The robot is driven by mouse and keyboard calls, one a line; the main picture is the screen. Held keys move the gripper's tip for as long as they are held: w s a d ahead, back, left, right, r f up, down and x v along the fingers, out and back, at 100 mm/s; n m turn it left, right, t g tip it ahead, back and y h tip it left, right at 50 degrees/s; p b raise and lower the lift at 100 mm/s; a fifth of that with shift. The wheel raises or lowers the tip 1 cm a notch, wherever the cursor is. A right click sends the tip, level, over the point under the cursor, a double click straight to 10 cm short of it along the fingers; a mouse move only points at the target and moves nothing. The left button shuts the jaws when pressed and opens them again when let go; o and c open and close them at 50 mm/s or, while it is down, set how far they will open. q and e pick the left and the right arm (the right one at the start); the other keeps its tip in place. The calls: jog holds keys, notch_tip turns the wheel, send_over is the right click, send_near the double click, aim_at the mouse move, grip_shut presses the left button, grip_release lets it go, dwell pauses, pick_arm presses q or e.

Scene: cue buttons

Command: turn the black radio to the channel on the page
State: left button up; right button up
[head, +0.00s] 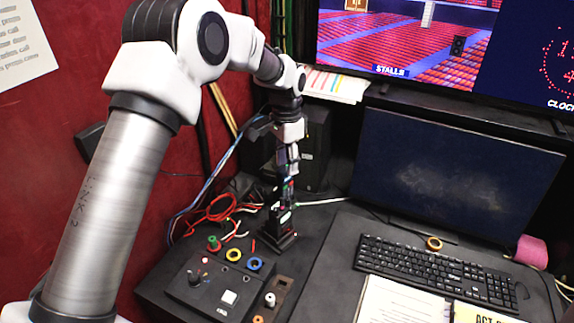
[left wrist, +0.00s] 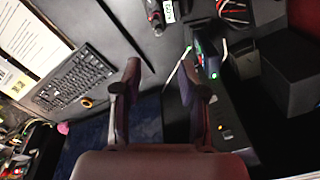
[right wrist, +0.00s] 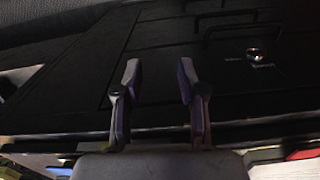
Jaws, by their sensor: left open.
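The black radio (head: 279,217) appears to stand upright in a dark base at the back of the console in the head view. In the left wrist view, a dark device with green lights (left wrist: 211,62), probably the same radio, lies just right of the right finger. My left gripper (left wrist: 160,68) is open, with nothing visible between its fingers. In the head view it hangs close above the radio; whether they touch is unclear. The channel knob cannot be made out. A printed page (head: 398,302) lies on the desk, its text unreadable. My right gripper (right wrist: 158,72) is open and empty over a dark surface.
A keyboard (head: 432,270), a dark monitor (head: 455,175) and a yellow note (head: 478,314) are on the right. A red wall is on the left.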

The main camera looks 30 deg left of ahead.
aim_at(288, 198)
pick_arm(q)
jog(key=f+n+p, duration=0.2)
jog(key=p, duration=0.1)
jog(key=f+n+p, duration=0.1)
jog(key=n, duration=0.1)
jog(key=shift+s+d+f+p, duration=0.1)
jog(key=shift+d+p, duration=0.2)
jog(key=shift+p, duration=0.1)
notch_tip(288, 198, down, 9)
jog(key=b, duration=0.4)
jog(key=shift+a, duration=0.1)
jog(key=shift+r, duration=0.2)
grip_shut()
